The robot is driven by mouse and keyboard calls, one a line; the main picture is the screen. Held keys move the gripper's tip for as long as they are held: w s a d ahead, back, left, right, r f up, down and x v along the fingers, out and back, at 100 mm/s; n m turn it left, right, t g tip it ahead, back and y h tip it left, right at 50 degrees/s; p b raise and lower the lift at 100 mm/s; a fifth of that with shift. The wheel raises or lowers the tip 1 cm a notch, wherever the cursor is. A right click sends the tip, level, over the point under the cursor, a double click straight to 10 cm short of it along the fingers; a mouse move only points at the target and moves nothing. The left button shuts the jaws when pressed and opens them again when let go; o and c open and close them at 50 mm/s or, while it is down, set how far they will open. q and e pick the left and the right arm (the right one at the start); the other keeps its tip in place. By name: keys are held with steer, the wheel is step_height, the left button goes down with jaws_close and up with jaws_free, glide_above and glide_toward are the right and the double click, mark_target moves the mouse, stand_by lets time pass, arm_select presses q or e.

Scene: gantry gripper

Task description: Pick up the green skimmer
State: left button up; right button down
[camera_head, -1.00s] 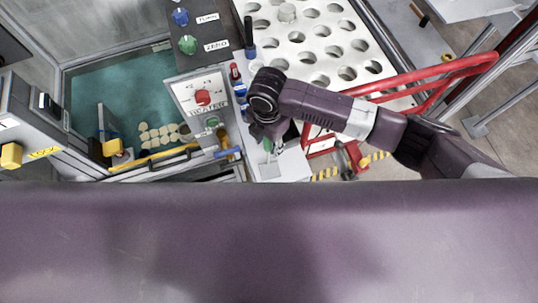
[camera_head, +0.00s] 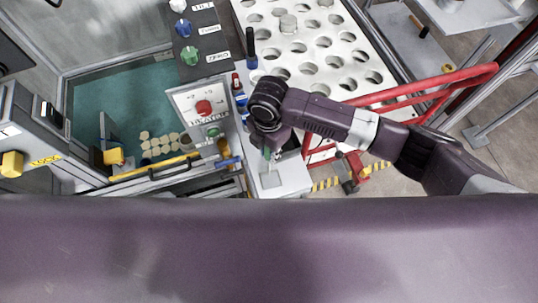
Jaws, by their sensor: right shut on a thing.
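My right arm comes in from the right, and its gripper (camera_head: 273,158) points down over a pale box-like surface (camera_head: 285,183) in the middle of the view. The gripper is small here and partly hidden by its own wrist. A thin green piece, the green skimmer (camera_head: 266,153), shows at the fingers, and the gripper is shut on it. Most of the skimmer is hidden, and I cannot tell whether its lower end touches the surface below. My left gripper is not in view.
A control panel with a red knob (camera_head: 204,107) stands just left of the gripper. Behind is a white plate with round holes (camera_head: 322,48). A red tube frame (camera_head: 425,82) runs under my right arm. A teal tank (camera_head: 135,97) with pale discs lies left.

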arm_select(q)
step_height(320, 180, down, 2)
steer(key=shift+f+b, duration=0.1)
steer(key=shift+b, duration=0.95)
arm_select(e)
step_height(320, 180, up, 19)
steer(key=shift+r, duration=0.2)
